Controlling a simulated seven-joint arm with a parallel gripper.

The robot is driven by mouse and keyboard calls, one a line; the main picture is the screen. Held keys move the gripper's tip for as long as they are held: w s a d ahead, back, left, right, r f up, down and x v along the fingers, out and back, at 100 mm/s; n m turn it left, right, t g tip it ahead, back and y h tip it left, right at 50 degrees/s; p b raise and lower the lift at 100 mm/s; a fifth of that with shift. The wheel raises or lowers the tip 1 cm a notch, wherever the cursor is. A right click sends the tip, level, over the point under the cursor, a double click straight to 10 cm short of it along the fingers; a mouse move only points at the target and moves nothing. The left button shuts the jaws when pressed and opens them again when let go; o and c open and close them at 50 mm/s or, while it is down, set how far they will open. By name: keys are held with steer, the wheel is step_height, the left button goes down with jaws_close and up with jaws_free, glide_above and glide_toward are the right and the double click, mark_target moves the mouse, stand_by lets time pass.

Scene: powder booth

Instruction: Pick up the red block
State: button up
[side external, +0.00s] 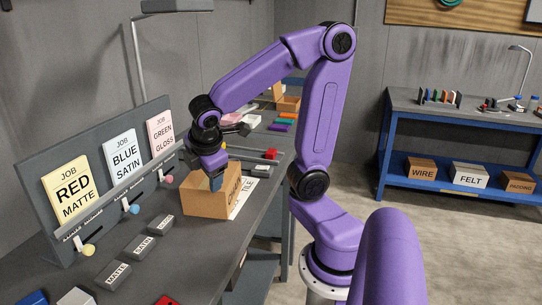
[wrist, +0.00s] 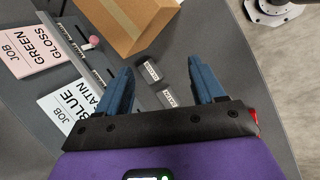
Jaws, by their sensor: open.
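A red block (side external: 166,300) lies on the grey bench at the bottom edge of the side view, partly cut off. A sliver of red (wrist: 254,115) shows beside my gripper's dark crossbar in the wrist view, probably this block; most of it is hidden. My gripper (side external: 215,184) points down in front of or over the cardboard box, well away from the red block. In the wrist view its two blue fingers (wrist: 160,66) are spread apart with nothing held between them.
The cardboard box (side external: 205,204) stands on the bench; it also shows in the wrist view (wrist: 128,22). Dark labelled blocks (side external: 113,273) lie along the bench. A white block (side external: 76,297) and a blue block (side external: 32,297) are at lower left. An upright job-card board (side external: 108,180) lines the left. Another small red item (side external: 271,154) sits farther back.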

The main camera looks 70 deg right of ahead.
mark_target(272, 150)
steer(key=w+d+r+n+h, duration=0.1)
steer(key=w+d+h, duration=0.2)
steer(key=d, duration=0.7)
steer(key=w+d+n+h, duration=0.1)
steer(key=w+d+h, duration=0.25)
steer(key=d, duration=0.75)
steer(key=s+d+n+g+h, duration=0.1)
steer(key=s+d+n+g, duration=0.15)
steer(key=d, duration=0.65)
steer(key=s+d+n+g+h, duration=0.15)
steer(key=s+d, duration=0.25)
steer(key=d, duration=0.6)
steer(key=shift+t, duration=0.3)
step_height(272, 150, down, 15)
steer(key=shift+a+r, duration=0.1)
steer(key=shift+r, duration=0.1)
steer(key=x, duration=1.2)
steer(key=c, duration=1.1)
steer(key=shift+o, duration=0.2)
steer(key=shift+r, duration=0.15)
